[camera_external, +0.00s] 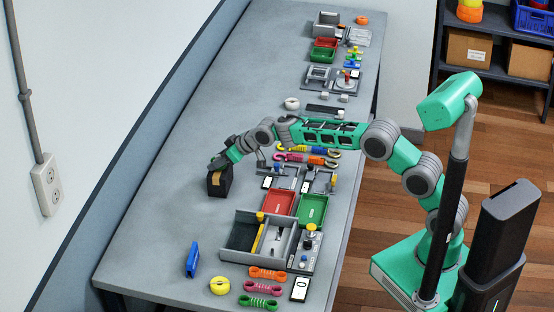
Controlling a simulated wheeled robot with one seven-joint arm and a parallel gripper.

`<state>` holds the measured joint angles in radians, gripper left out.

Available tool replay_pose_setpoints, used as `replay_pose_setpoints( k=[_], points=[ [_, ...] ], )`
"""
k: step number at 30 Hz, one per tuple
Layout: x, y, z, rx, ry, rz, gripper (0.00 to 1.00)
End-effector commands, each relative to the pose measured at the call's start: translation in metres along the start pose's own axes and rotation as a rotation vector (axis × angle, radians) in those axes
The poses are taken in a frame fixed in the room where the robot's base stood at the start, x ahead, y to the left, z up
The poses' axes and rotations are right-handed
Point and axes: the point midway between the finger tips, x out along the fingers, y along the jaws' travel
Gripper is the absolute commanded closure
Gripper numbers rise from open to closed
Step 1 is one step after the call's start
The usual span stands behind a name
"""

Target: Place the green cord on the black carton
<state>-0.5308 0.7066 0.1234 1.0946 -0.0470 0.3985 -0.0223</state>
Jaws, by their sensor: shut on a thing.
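The black carton (219,186), a dark box with a tan stripe, is at the left side of the grey bench near the wall. My gripper (217,164) reaches down onto its top and is shut on it. The fingertips are small and partly hidden here, and I cannot tell whether the carton is raised off the bench. The green cord (258,302) lies as a small bundle on the bench at the near end, below a pink cord, well away from my gripper.
A pink cord (262,288), an orange cord (267,273), a yellow ring (220,286) and a blue object (192,260) lie nearby. A grey divided tray (240,237), a red tray (279,204) and a green tray (312,211) stand mid-bench. The bench's left side is mostly clear.

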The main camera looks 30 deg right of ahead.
Motion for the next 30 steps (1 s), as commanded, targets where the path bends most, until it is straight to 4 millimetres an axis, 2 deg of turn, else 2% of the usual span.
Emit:
replay_pose_setpoints(
  k=[8, 9, 16, 26, 30],
  points=[
    [0.002, 0.0, 0.002, 0.0, 0.002, 0.0, 0.93],
    [0.001, 0.0, 0.001, -0.001, 0.002, 0.0, 0.5],
    [0.001, 0.0, 0.001, -0.001, 0.002, 0.0, 0.31],
    [-0.004, 0.0, -0.003, -0.001, 0.003, 0.0, 0.31],
    [-0.025, 0.0, -0.002, -0.001, 0.005, 0.0, 0.31]
  ],
)
